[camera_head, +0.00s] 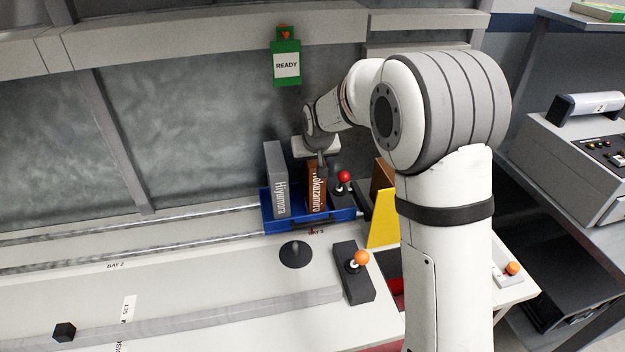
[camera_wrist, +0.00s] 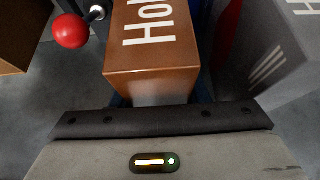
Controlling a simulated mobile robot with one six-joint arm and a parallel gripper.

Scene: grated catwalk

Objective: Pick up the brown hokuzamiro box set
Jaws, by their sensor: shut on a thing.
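The brown Hokuzamiro box set (camera_head: 316,190) stands upright in a blue tray (camera_head: 269,212) on the bench, its white lettering facing my head camera. My gripper (camera_head: 320,162) comes down from above and is shut on the top part of this box. In the wrist view the brown box (camera_wrist: 152,62) fills the upper middle, with part of its lettering cut off. The lower end of the box is hidden by the tray wall. A grey Hiyumora box set (camera_head: 276,178) stands to the left in the same tray.
A red-knobbed lever (camera_head: 344,177) is close to the right of the brown box. A yellow panel (camera_head: 382,220) stands further right. An orange-knobbed lever (camera_head: 355,270) and a black disc (camera_head: 295,254) are in front. A green READY tag (camera_head: 286,62) hangs above.

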